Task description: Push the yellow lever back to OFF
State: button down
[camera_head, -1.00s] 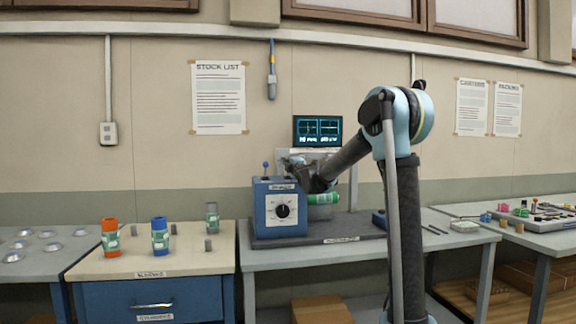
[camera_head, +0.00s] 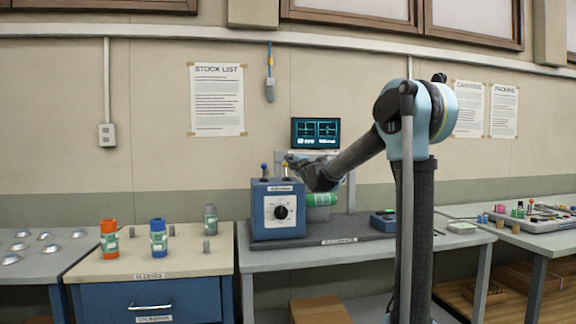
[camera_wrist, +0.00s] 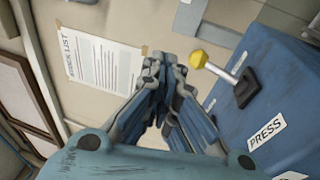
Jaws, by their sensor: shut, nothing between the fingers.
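The yellow-knobbed lever (camera_wrist: 199,59) shows large in the wrist view. It rises from a dark slot on a blue housing (camera_wrist: 240,120) labelled PRESS and leans toward my fingers. In the head view the yellow lever (camera_head: 285,167) stands small on top of the blue control box (camera_head: 259,220). My gripper (camera_wrist: 166,60) is shut and empty. Its fingertips are just left of the yellow knob in the wrist view, with a small visible gap. In the head view my gripper (camera_head: 292,160) is by the lever at the box's top right. Any OFF marking cannot be made out.
A blue-knobbed lever (camera_head: 263,168) stands left of the yellow one. A dial (camera_head: 282,212) is on the box front. A green roll (camera_head: 321,200) sits right of the box, below my arm. A lit screen (camera_head: 316,131) stands behind.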

jog(key=s+d+r, duration=0.3)
jog(key=s, duration=0.3)
jog(key=shift+s, duration=0.25)
dwell(0.3)
jog(key=s+d+f+m+g+h, duration=0.35)
jog(key=s+d+f+m, duration=0.25)
jog(key=s+d+f, duration=0.3)
jog(key=s+d+f+m+g+h, duration=0.3)
jog(key=s+d+f+m+h, duration=0.3)
jog(key=d+f, duration=0.55)
jog(key=s+d+f+m+g, duration=0.2)
jog(key=s+f+m+g, duration=0.3)
jog(key=s+f, duration=0.7)
jog(key=s+d+f+m+g, duration=0.3)
jog(key=s+f+m, duration=0.3)
jog(key=s+f, duration=0.7)
jog(key=s+g+y, duration=0.1)
jog(key=s, duration=0.7)
jog(key=shift+s+g, duration=0.2)
jog(key=shift+g, duration=0.15)
